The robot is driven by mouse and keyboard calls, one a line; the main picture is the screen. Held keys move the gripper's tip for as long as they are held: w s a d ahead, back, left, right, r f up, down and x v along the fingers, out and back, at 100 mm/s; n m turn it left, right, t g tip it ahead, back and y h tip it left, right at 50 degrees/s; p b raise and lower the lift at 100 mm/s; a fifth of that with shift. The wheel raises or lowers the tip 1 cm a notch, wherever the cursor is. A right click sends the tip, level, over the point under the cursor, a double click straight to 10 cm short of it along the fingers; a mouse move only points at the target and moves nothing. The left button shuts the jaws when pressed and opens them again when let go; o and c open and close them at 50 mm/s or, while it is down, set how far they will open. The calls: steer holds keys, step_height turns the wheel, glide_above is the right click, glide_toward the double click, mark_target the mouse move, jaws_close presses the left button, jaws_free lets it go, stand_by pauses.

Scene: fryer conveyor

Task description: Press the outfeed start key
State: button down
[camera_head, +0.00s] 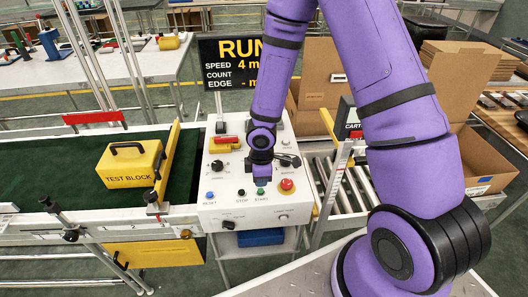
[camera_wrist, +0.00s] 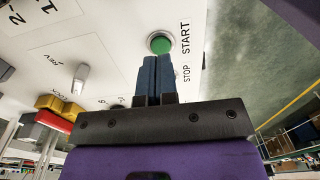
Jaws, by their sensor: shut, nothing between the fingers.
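The green start key (camera_head: 261,191) sits on the white control panel (camera_head: 215,218), above the printed word START. It also shows in the wrist view (camera_wrist: 160,43), just beyond my fingertips. My gripper (camera_head: 262,182) points down over the panel right at the green key. In the wrist view its two dark blue fingers (camera_wrist: 158,60) are pressed together with nothing between them. The tips appear very close to the key's near edge; I cannot tell whether they touch it.
A blue reset button (camera_head: 210,195) and a red emergency knob (camera_head: 287,185) flank the key. Black knobs (camera_head: 217,166) and a yellow-and-red switch (camera_head: 224,143) sit farther back. A yellow test block (camera_head: 130,165) stands on the green belt (camera_head: 60,170) at left.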

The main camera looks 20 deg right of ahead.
step_height(320, 180, up, 11)
steer(key=shift+w+d+f, duration=0.2)
stand_by(0.3)
stand_by(0.5)
